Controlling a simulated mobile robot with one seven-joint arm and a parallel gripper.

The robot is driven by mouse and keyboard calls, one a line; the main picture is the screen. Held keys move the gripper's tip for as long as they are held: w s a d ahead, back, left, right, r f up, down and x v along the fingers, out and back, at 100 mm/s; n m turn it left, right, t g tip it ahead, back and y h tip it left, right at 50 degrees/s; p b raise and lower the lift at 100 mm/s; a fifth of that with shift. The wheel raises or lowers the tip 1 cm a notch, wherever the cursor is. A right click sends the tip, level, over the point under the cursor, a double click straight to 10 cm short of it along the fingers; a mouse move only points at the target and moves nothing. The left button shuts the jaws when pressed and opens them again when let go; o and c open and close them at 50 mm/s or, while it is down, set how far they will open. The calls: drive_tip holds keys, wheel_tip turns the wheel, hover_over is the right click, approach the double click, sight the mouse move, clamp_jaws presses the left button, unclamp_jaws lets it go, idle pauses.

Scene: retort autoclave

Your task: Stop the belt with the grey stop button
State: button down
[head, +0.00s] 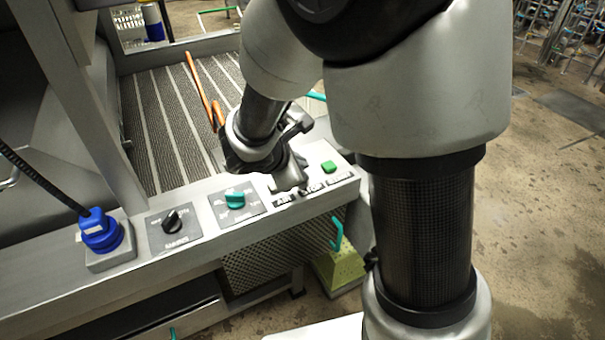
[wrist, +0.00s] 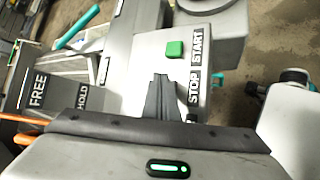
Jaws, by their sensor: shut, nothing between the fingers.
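My gripper (head: 291,184) is shut and empty, low over the right end of the control panel (head: 62,267). In the wrist view, its closed fingers (wrist: 162,80) point at the panel beside the STOP label (wrist: 194,88). The grey stop button cannot be made out; the fingers cover the spot beside its label. I cannot tell whether the fingertips touch it. The green square button (wrist: 174,49) sits beside the START label (wrist: 197,48), just beyond the fingertips. In the head view, the green button (head: 329,166) is to the right of my gripper.
Left along the panel are a teal knob (head: 235,199), a black knob (head: 172,221) and a blue plug (head: 99,231) with a black cable. The slatted belt (head: 160,120) lies behind, with an orange handle (head: 199,88). FREE and HOLD labels show in the wrist view. Open floor lies right.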

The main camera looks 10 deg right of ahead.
drive_tip(key=shift+f+b, duration=0.45)
drive_tip(key=shift+b, duration=0.15)
drive_tip(key=shift+f+b, duration=0.5)
drive_tip(key=shift+b, duration=0.05)
idle(0.8)
drive_tip(key=shift+r+p, duration=0.7)
drive_tip(key=shift+r, duration=0.25)
drive_tip(key=shift+r, duration=0.1)
wheel_tip(320, 180, up, 5)
drive_tip(key=p, duration=0.4)
idle(0.7)
